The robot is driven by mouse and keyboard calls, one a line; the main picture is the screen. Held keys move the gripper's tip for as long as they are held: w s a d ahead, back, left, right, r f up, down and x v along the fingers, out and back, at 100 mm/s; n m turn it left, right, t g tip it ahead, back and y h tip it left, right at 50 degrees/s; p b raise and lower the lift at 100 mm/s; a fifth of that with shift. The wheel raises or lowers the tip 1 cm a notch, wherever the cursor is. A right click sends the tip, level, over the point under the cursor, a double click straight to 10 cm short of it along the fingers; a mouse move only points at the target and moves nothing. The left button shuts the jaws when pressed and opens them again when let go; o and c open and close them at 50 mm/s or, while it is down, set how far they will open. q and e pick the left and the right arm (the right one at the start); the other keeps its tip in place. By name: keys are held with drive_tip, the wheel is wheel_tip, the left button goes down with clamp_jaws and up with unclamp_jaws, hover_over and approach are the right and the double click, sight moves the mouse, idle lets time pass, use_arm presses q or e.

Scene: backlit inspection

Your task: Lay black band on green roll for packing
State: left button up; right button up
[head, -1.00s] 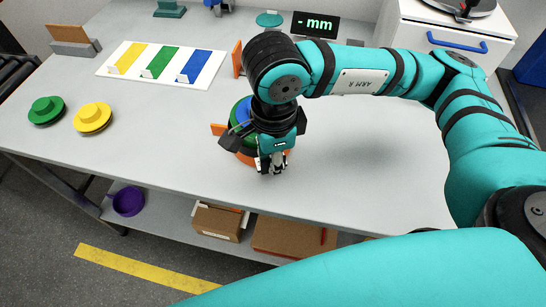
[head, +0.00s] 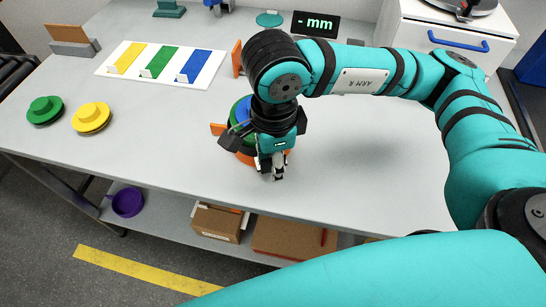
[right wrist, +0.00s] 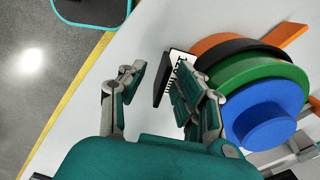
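A stack of round pieces stands near the table's front edge. In the right wrist view, blue (right wrist: 262,128) is on top, then a green roll (right wrist: 265,78), a black band-like layer (right wrist: 228,50) and an orange base (right wrist: 207,42). In the head view my right gripper (head: 278,170) hangs in front of the stack and partly hides it. In the right wrist view its fingers (right wrist: 155,85) are apart, beside the stack. A dark piece with a white printed face shows between them, apparently not gripped. Another green stepped disc (head: 45,110) lies at the left. My left gripper is out of view.
A yellow disc (head: 91,117) lies near the left green one. A white board (head: 122,77) with yellow, green and blue strips and a "- mm" display (head: 315,24) stand farther back. The table right of the stack is clear.

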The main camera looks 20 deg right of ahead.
drive_tip(key=shift+r, duration=0.1)
wheel_tip(320, 180, up, 12)
drive_tip(key=shift+s, duration=0.2)
idle(0.8)
